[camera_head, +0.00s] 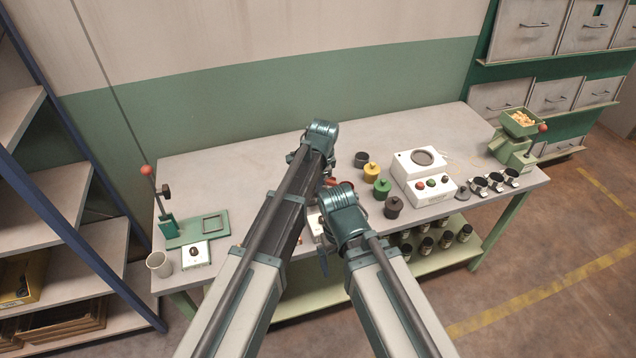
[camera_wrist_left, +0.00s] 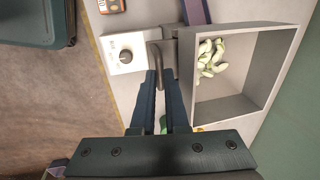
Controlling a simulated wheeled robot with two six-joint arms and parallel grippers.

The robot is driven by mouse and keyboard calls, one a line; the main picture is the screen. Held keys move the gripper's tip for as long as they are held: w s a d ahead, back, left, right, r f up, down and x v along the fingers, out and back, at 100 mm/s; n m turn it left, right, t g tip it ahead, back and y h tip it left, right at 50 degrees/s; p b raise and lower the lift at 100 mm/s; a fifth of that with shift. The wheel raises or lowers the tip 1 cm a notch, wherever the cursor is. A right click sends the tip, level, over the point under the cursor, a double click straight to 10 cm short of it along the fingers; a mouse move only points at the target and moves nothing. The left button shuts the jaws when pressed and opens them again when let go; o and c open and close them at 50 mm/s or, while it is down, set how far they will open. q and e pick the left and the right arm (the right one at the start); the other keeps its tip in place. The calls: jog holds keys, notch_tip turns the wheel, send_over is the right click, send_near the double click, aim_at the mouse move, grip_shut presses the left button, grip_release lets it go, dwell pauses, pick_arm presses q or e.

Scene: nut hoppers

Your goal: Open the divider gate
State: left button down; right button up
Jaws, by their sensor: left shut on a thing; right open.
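In the left wrist view my left gripper (camera_wrist_left: 165,80) is shut on a bent grey handle (camera_wrist_left: 156,58) beside an open grey hopper (camera_wrist_left: 228,107). I take this handle to be that of the divider gate; the gate's plate is not clear to see. Several pale nuts (camera_wrist_left: 210,55) lie in the hopper's upper left corner. In the head view the arms hide the hopper, the handle and the left fingertips. My right gripper (camera_head: 323,262) is low beside the table's front edge, mostly hidden, open and apart from the handle.
A white box with a dark knob (camera_wrist_left: 125,53) stands left of the handle. On the table (camera_head: 240,165) are a green press (camera_head: 168,225), a cup (camera_head: 159,264), yellow (camera_head: 371,172) and green (camera_head: 382,188) canisters, a white control box (camera_head: 422,178) and a green mill (camera_head: 515,148).

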dwell(0.3)
pick_arm(q)
jog(key=s, duration=0.2)
jog(key=s+d, duration=0.1)
jog(key=s, duration=0.1)
jog(key=shift+d, duration=0.1)
jog(key=c, duration=1.2)
grip_release()
jog(key=shift+w, duration=0.15)
jog(key=shift+r, duration=0.1)
notch_tip(320, 180, up, 7)
jog(key=s+p, duration=0.1)
jog(key=p, duration=0.6)
jog(key=shift+s+d, duration=0.2)
jog(key=shift+d, duration=0.05)
